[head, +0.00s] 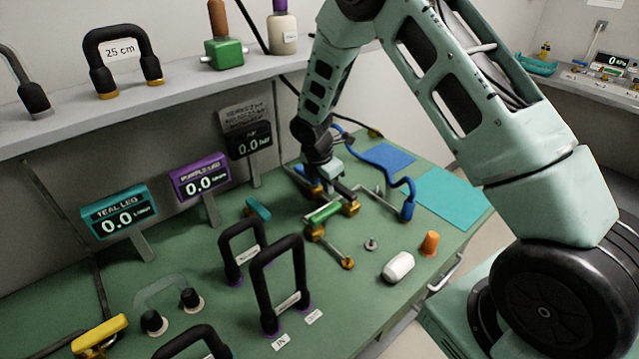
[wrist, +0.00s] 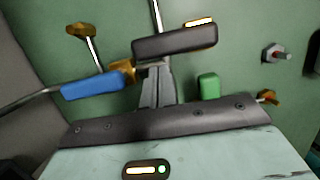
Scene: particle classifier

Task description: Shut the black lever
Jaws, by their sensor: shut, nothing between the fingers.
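In the wrist view, the black lever (wrist: 175,42) is a dark bar lying across the upper middle, close to a brass valve fitting (wrist: 122,72). My gripper (wrist: 157,70) is shut and empty. Its fingertips are right at the lower edge of the black lever; I cannot tell whether they touch it. A blue lever (wrist: 90,86) points left from the brass fitting. A green handle (wrist: 208,86) shows right of the fingers. In the head view, my gripper (head: 324,186) is down among the valves, where a dark handle (head: 344,190) is partly hidden.
In the head view, a green handle (head: 325,213) and a brass-ended pipe (head: 347,262) lie in front of my gripper. A blue hose (head: 408,205) is at its right. A white cylinder (head: 398,267) and an orange piece (head: 430,243) lie near the front edge.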

